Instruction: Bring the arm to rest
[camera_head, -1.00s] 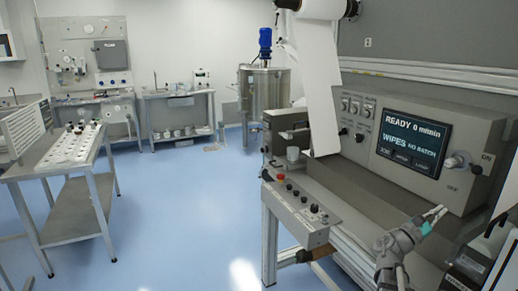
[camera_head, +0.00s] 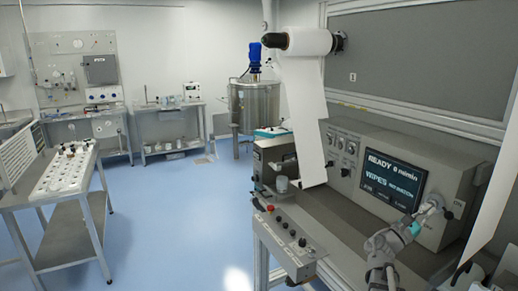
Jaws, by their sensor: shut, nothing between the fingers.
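My arm (camera_head: 384,243) rises from the bottom right of the view, in front of the grey converter machine (camera_head: 345,215). My gripper (camera_head: 431,207) is at its upper end, with its fingers pointing up and right. It is shut and empty. In the picture it overlaps the lower right of the machine's face, near the knob there. I cannot tell whether it touches the machine. The display screen (camera_head: 392,180) reads "READY 0 m/min" and "WIPES".
A white web (camera_head: 302,110) hangs from a roll (camera_head: 310,41) above the machine. A button panel (camera_head: 287,235) juts out at its front left. A steel table with small white items (camera_head: 68,172) stands at the left. Blue floor (camera_head: 170,220) lies clear between them.

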